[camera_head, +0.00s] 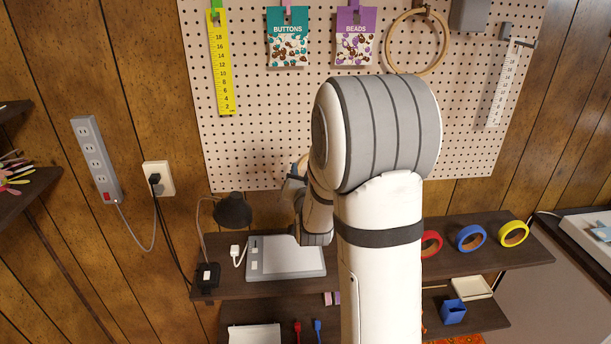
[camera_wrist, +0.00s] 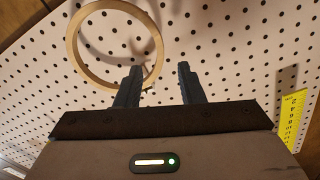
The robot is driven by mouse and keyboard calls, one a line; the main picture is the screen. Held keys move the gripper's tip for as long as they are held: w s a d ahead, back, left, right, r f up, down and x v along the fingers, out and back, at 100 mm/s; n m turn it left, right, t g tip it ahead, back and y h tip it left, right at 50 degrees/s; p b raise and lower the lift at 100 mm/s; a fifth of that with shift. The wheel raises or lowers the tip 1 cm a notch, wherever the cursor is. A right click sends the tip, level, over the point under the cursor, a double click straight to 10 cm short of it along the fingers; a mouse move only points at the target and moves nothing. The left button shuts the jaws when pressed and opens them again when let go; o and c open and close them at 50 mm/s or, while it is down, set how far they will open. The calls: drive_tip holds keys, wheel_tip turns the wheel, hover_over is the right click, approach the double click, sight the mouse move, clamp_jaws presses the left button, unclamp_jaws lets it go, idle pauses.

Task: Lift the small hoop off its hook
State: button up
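A wooden hoop (camera_wrist: 73,50) shows at the upper left of the wrist view, against the white pegboard. My gripper (camera_wrist: 159,68) is open, with nothing held between its two dark fingers. The left finger overlaps the hoop's ring in the picture, and a stretch of the rim shows between the fingers; I cannot tell whether they touch. The hook is not clear in this view. Another wooden hoop (camera_head: 391,58) hangs from a hook at the board's upper right.
A yellow ruler (camera_head: 221,70) hangs at left, with button (camera_head: 288,52) and bead (camera_head: 355,50) packets beside it. A white ruler (camera_head: 500,90) hangs at right. Below, a dark shelf (camera_head: 470,262) bears a lamp (camera_head: 234,210), a grey device (camera_head: 286,262) and tape rolls (camera_head: 470,238).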

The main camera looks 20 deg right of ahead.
sight(302, 159)
drive_tip(key=p+x, duration=0.1)
drive_tip(key=x, duration=0.4)
drive_tip(key=shift+w+d, duration=0.1)
drive_tip(key=shift+w, duration=0.3)
clamp_jaws()
drive_tip(key=shift+r, duration=0.15)
drive_tip(key=shift+r+p, duration=0.4)
drive_tip(key=shift+r, duration=0.55)
